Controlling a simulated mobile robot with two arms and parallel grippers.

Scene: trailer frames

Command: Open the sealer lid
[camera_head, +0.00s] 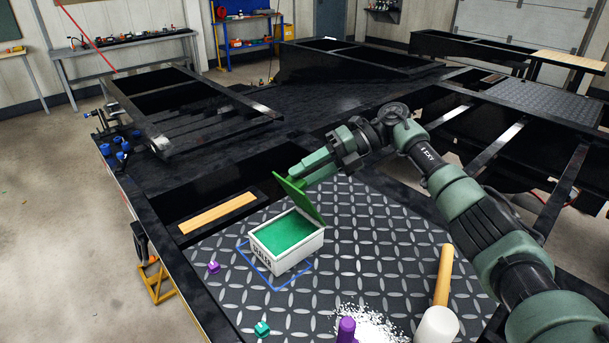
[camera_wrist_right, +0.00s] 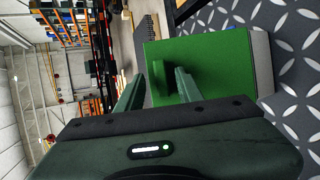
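The sealer (camera_head: 284,258) is a white box with dark lettering on its front, standing on the diamond-plate surface. Its green lid (camera_head: 302,200) is raised and tilted up along the right rear side, and green shows inside the box. My right gripper (camera_head: 303,172) is at the lid's upper edge. In the right wrist view, the right gripper (camera_wrist_right: 160,82) has its fingers apart, with the green lid (camera_wrist_right: 225,65) just beyond them. A darker green knob-like part of the lid (camera_wrist_right: 162,80) shows between the fingertips; contact is unclear. My left gripper is not in view.
A purple cube (camera_head: 214,267), a teal piece (camera_head: 262,328), a purple bottle-like item (camera_head: 347,330), white granules (camera_head: 372,325) and a white-headed mallet (camera_head: 438,322) lie around the sealer. A wooden strip (camera_head: 217,212) is at left. Black trailer frames stand behind.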

